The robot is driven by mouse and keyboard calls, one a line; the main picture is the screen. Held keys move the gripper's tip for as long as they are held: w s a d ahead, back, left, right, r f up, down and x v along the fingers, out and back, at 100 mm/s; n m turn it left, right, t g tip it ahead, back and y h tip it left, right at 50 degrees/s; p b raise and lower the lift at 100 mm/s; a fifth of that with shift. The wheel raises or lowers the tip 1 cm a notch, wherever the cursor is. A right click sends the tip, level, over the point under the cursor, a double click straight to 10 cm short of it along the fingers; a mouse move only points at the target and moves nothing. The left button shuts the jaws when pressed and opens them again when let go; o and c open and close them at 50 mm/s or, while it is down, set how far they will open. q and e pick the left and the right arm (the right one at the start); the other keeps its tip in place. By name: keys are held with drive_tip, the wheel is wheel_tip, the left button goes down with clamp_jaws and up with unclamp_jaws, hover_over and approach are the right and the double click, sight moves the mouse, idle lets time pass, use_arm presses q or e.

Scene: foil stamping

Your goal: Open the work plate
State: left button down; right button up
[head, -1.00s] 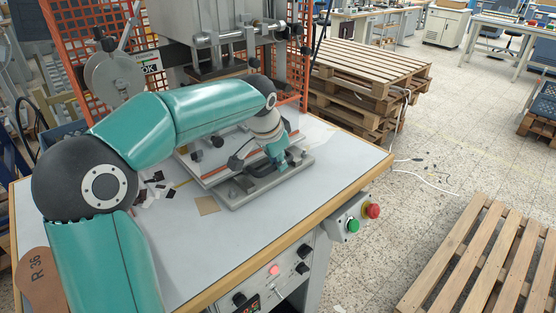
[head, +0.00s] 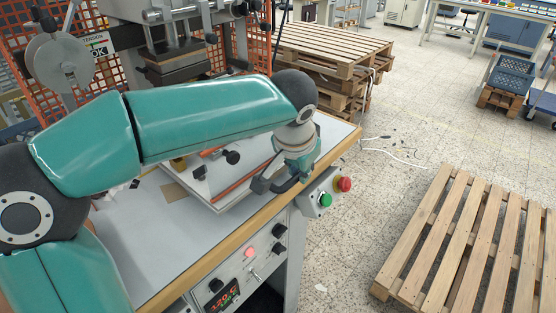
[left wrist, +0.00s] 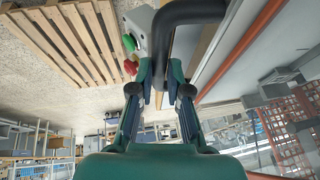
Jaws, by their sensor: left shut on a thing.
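The work plate (head: 212,182) is a pale flat plate with an orange strip and dark knobs, lying on the machine table near its front edge. Its dark handle (head: 262,184) is at the front right of the plate. My left gripper (head: 287,178) is shut on this handle, its arm reaching across from the left and hiding the plate's rear part. In the left wrist view the black handle (left wrist: 190,14) curves down between the fingers of my left gripper (left wrist: 160,92). My right gripper is not in view.
A control box with a green button (head: 325,199) and a red button (head: 344,184) juts from the table's front right. The stamping press (head: 185,62) stands behind the plate. A wooden pallet (head: 468,240) lies on the floor at right; stacked pallets (head: 325,50) stand behind the table.

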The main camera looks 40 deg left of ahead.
use_arm(q)
drive_tip(key=d, duration=0.3)
drive_tip(key=shift+s+d, duration=0.15)
drive_tip(key=shift+d, duration=0.05)
drive_tip(key=c, duration=1.1)
unclamp_jaws()
drive_tip(key=shift+c, duration=0.2)
drive_tip(key=v, duration=1.1)
drive_tip(key=shift+s+r, duration=0.15)
drive_tip(key=shift+r, duration=0.25)
